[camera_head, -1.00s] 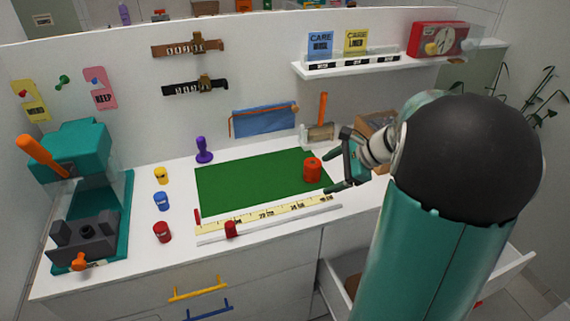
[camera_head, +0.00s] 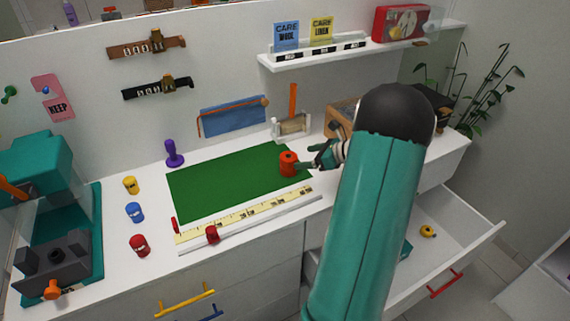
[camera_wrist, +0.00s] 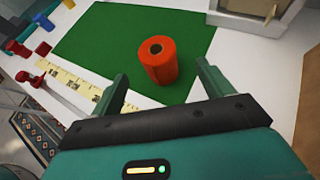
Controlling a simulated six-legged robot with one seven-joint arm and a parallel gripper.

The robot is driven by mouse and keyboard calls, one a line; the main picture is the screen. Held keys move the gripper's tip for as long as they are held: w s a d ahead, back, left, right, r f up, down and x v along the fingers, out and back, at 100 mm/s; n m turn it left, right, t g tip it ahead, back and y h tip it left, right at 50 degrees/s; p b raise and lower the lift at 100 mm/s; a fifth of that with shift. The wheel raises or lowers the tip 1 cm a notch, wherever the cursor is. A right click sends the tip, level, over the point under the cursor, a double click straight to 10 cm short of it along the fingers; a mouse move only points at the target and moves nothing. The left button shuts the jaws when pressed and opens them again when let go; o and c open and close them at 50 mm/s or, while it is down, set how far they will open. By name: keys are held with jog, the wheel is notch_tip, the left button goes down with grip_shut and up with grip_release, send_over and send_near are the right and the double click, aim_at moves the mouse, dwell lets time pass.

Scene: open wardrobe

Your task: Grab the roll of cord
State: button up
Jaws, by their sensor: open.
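The roll of cord looks like an orange-red cylinder (camera_head: 288,163) with a hole in its top. It stands upright near the right end of the green mat (camera_head: 215,187). In the wrist view the roll (camera_wrist: 158,60) is centred just beyond my fingertips, with the mat (camera_wrist: 105,45) under it. My gripper (camera_wrist: 163,82) is open and empty, one finger to each side of the roll's line. In the head view my gripper (camera_head: 312,158) is right beside the roll, on its right. Whether a finger touches the roll is not clear.
A yellow ruler (camera_head: 245,215) with a red-knobbed rail (camera_head: 255,227) lies along the mat's front. Yellow, blue and red small pots (camera_head: 134,210) stand left. A framed holder (camera_head: 291,127) stands behind the roll. An open drawer (camera_head: 450,225) juts out at right.

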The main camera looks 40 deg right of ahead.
aim_at(288, 160)
jog(key=x, duration=0.8)
jog(key=shift+a+f, duration=0.15)
jog(key=shift+f, duration=0.05)
jog(key=c, duration=1.1)
